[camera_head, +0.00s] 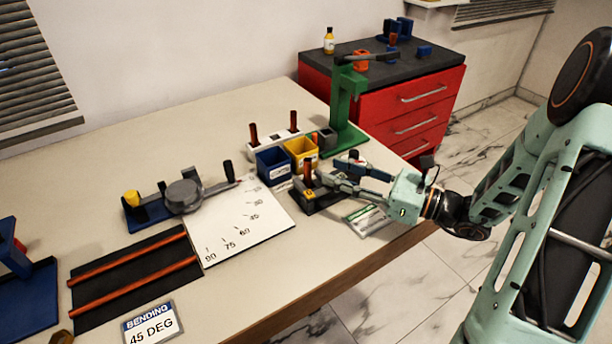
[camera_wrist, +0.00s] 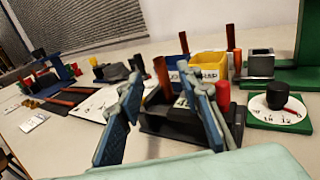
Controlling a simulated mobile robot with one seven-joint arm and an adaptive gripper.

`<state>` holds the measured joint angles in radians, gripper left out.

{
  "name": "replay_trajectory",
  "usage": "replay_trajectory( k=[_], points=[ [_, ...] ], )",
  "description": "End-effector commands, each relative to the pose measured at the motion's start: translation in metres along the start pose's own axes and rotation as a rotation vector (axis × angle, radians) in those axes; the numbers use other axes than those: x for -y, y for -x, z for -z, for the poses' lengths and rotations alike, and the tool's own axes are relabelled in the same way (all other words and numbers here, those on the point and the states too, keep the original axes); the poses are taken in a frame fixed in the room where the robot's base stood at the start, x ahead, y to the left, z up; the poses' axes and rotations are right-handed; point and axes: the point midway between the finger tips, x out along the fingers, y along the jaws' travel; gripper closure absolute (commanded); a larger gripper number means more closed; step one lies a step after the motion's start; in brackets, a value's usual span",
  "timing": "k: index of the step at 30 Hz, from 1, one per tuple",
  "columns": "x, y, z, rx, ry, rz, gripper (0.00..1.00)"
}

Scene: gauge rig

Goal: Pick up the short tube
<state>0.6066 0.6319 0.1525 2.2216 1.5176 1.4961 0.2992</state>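A short copper-coloured tube (camera_head: 307,172) stands upright in a dark block (camera_head: 322,200) near the right side of the bench. In the wrist view this tube (camera_wrist: 162,77) shows beyond and between my two blue-padded fingers, above the dark block (camera_wrist: 165,123). My gripper (camera_head: 335,172) is low over the bench, to the right of the tube, with its fingers spread and pointing left. In the wrist view my gripper (camera_wrist: 158,85) is open with nothing between its pads. A red upright piece (camera_wrist: 222,96) shows behind the right finger.
Behind the block are a blue bin (camera_head: 273,166), a yellow bin (camera_head: 301,152) and a white rack (camera_head: 264,142) with upright tubes. A green stand (camera_head: 344,112) rises behind my gripper. A round dial (camera_wrist: 278,111) sits at the right. An angle sheet (camera_head: 240,222) lies left.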

Motion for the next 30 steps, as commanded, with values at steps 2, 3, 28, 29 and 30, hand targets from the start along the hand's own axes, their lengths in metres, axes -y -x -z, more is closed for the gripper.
replay_trajectory(
  k=[2, 3, 28, 29, 30],
  points=[
    [-0.001, -0.013, 0.001, 0.000, 0.001, -0.003, 0.67],
    [0.000, -0.018, 0.001, -0.001, 0.001, -0.002, 0.67],
    [-0.001, -0.079, -0.002, -0.002, 0.002, 0.000, 0.70],
    [-0.001, -0.079, -0.002, -0.002, 0.002, 0.000, 0.74],
    [-0.001, -0.079, -0.002, -0.002, 0.002, 0.000, 0.78]
  ],
)
